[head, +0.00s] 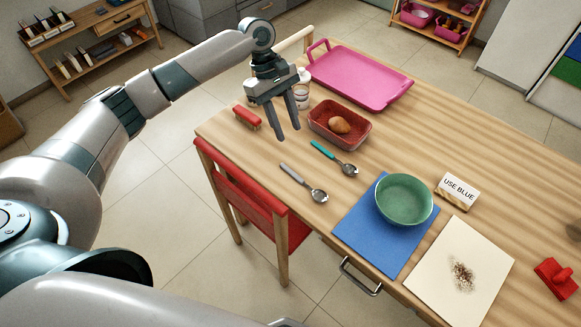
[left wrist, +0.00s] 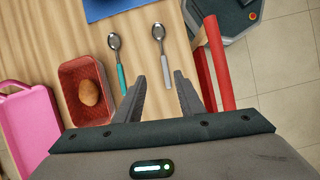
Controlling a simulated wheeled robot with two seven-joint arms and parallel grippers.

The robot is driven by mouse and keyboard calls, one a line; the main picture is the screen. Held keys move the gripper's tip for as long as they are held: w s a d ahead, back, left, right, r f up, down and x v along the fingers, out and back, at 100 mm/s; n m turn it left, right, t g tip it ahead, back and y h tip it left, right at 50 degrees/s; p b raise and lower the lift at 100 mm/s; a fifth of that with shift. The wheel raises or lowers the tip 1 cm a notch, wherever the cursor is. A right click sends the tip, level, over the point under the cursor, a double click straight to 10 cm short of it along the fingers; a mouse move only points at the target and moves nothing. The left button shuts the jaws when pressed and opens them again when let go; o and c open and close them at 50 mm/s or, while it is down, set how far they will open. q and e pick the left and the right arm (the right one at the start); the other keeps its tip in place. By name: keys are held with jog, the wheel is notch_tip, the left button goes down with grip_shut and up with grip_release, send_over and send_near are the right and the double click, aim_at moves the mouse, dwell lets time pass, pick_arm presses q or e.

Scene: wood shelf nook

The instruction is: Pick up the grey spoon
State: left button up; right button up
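The grey spoon (head: 304,183) lies on the wooden table near its front edge, with a silver bowl and a grey handle. It also shows in the left wrist view (left wrist: 161,55), with its handle toward the gripper. A teal-handled spoon (head: 335,158) lies beside it, also seen in the left wrist view (left wrist: 117,62). My left gripper (head: 290,134) is open and empty above the table, beyond the grey spoon's handle end in the head view. In the left wrist view its fingertips (left wrist: 172,78) point toward the grey spoon, apart from it. My right gripper is out of view.
A red basket (head: 356,144) with a brown potato-like item (head: 340,125) stands near the gripper. A red brush (head: 247,117), a pink tray (head: 358,82), a green bowl (head: 404,222) on a blue mat (head: 362,238), and a "USE BLUE" sign (head: 457,191) are around. A red chair (head: 240,190) stands at the front edge.

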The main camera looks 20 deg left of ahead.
pick_arm(q)
jog(key=shift+w+a+r+n, duration=0.1)
jog(key=shift+a+r+n, duration=0.05)
jog(key=shift+a+n, duration=0.15)
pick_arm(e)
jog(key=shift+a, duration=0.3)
pick_arm(q)
jog(key=shift+d, duration=0.15)
jog(key=p, duration=0.3)
send_over(296, 174)
notch_tip(296, 174, down, 10)
jog(key=shift+w+f, duration=0.1)
jog(key=shift+f, duration=0.5)
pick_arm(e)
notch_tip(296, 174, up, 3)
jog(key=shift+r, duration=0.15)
